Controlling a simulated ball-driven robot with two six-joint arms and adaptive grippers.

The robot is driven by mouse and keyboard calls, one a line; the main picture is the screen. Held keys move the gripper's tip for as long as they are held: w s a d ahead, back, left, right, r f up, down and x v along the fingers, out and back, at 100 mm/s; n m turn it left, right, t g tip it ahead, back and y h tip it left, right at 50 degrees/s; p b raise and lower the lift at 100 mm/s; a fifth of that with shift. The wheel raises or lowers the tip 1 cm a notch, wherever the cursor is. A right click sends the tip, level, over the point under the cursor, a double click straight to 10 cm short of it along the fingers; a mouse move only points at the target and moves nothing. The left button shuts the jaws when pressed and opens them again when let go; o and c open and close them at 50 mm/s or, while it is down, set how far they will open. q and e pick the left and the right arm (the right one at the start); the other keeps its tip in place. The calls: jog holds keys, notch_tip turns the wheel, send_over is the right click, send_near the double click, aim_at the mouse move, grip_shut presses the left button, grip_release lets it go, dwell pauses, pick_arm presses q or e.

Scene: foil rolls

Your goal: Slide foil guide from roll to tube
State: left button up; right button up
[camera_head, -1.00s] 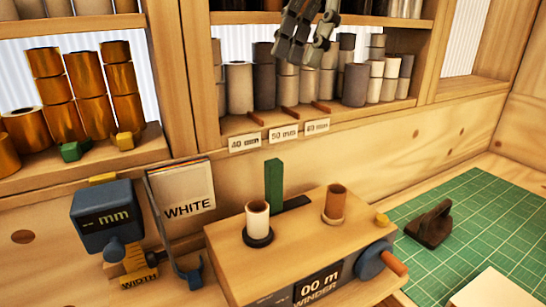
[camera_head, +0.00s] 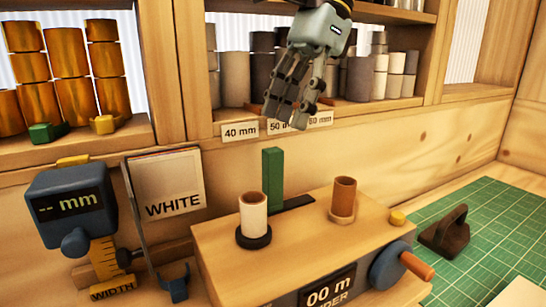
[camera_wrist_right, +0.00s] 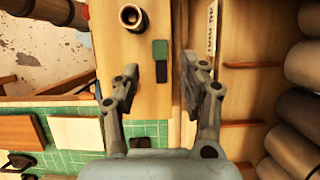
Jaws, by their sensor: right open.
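The green upright foil guide (camera_head: 272,178) stands at a dark slot on the wooden winder (camera_head: 300,235). It is between the white roll (camera_head: 253,213) on the left and the brown tube (camera_head: 343,195) on the right. My right gripper (camera_head: 286,112) hangs open and empty above and behind the guide, fingers pointing down. In the right wrist view the green guide (camera_wrist_right: 160,49) shows near the left fingertip of the open right gripper (camera_wrist_right: 176,70); I cannot tell the height gap there. My left gripper is not in view.
Shelves with grey rolls (camera_head: 235,79) and orange rolls (camera_head: 75,84) stand behind. A width gauge (camera_head: 75,205) and a WHITE card (camera_head: 170,182) are on the left. A blue crank (camera_head: 390,268) sits at the winder's right end. A green mat (camera_head: 480,240) lies beyond it.

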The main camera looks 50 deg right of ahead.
aim_at(276, 149)
jog(key=x, duration=0.7)
jog(key=shift+a+f, duration=0.1)
jog(key=shift+f, duration=0.15)
grip_shut()
